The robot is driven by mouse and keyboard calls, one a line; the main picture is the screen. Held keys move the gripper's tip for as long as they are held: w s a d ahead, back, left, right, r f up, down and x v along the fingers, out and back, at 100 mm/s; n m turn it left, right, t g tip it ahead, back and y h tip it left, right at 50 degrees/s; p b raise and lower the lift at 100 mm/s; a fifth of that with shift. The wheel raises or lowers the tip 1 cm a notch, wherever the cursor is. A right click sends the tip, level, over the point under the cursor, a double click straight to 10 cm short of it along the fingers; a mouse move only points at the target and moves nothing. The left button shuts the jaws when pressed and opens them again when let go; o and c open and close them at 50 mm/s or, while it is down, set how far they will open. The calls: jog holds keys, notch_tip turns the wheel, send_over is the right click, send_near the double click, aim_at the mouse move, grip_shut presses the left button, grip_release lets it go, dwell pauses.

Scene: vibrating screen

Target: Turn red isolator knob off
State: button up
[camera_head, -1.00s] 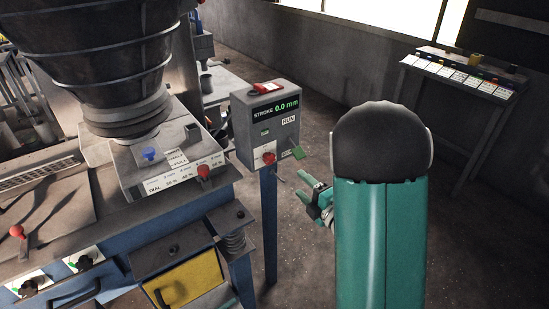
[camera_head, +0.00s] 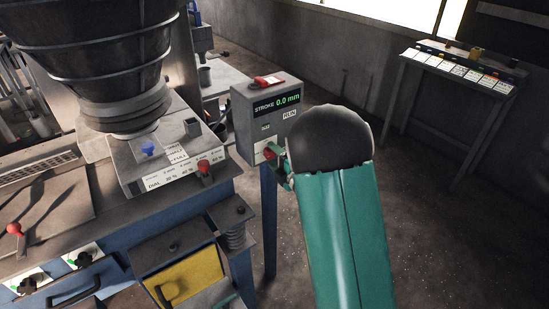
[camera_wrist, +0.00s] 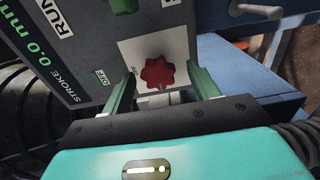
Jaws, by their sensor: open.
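The red isolator knob (camera_wrist: 158,72) is star-shaped and sits on a white plate on the grey control box. In the wrist view my gripper (camera_wrist: 162,92) is open, with one green finger on each side of the knob. A gap shows between the knob and each finger, so no grip is visible. In the head view the knob (camera_head: 270,152) shows low on the control box (camera_head: 243,122), and my arm's round joint hides most of the gripper.
The box stands on a blue post and reads STROKE 0.0 mm. A red switch (camera_head: 268,81) lies on its top. The machine's deck (camera_head: 130,185) is to the left. A side table (camera_head: 440,75) with labelled cards stands at the back right. Open floor lies between.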

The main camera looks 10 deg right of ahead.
jog(key=shift+s+r, duration=0.15)
jog(key=shift+s, duration=0.05)
jog(key=shift+w, duration=0.15)
jog(key=shift+c, duration=0.9)
jog(key=c, duration=0.8)
